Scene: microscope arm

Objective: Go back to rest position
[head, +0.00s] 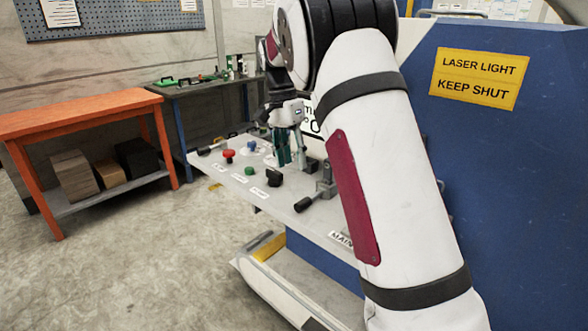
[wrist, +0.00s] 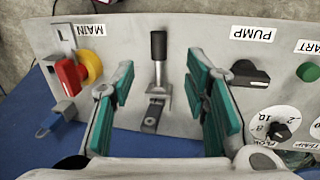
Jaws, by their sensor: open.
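My gripper (head: 290,147) hangs above the grey control panel (head: 232,177) in the head view, with its fingers pointing down. In the wrist view my gripper (wrist: 165,108) is open, with teal pads on both fingers and nothing held between them. A black-handled lever (wrist: 158,75) on the panel shows between the fingers and beyond them. The same kind of black-handled lever (head: 303,204) stands near the panel's front edge in the head view. My white arm covers the right part of the panel in the head view.
The wrist view shows a red-and-yellow MAIN switch (wrist: 72,74), a black PUMP knob (wrist: 249,74) and a green button (wrist: 308,72). A blue cabinet (head: 490,190) stands right of my arm. An orange table (head: 80,112) stands left, with open floor before it.

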